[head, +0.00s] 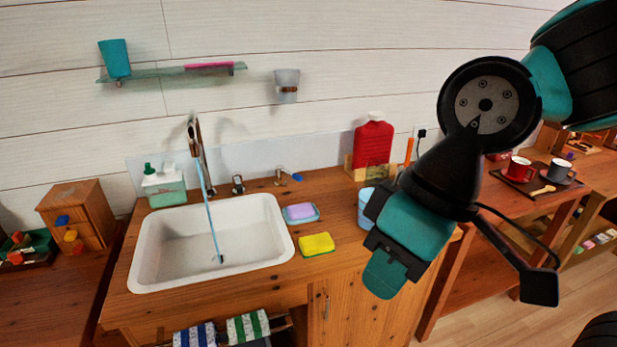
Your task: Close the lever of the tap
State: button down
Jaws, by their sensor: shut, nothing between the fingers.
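The tap's tall curved metal spout (195,140) rises behind the white sink (141,262). A light-blue stream of water (209,215) runs from it down to the drain. To its right on the counter are a small metal fitting (238,184) and a metal valve with a blue-tipped lever (291,176), which points to the right. My gripper (383,277) hangs at the right, in front of the counter's front edge, pointing down. It is shut and empty, well apart from the lever, to its right and nearer the camera.
A yellow sponge (317,244) and a purple soap on a blue dish (300,213) lie right of the sink. A light-blue cup (364,208) stands beside my arm. A red bottle (373,143) is behind, a soap dispenser (163,188) at the left. A glass shelf (165,74) hangs above.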

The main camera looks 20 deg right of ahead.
aim_at(280, 170)
jog(key=z, duration=0.35)
jog(key=i, duration=1.3)
jog(key=u, duration=0.4)
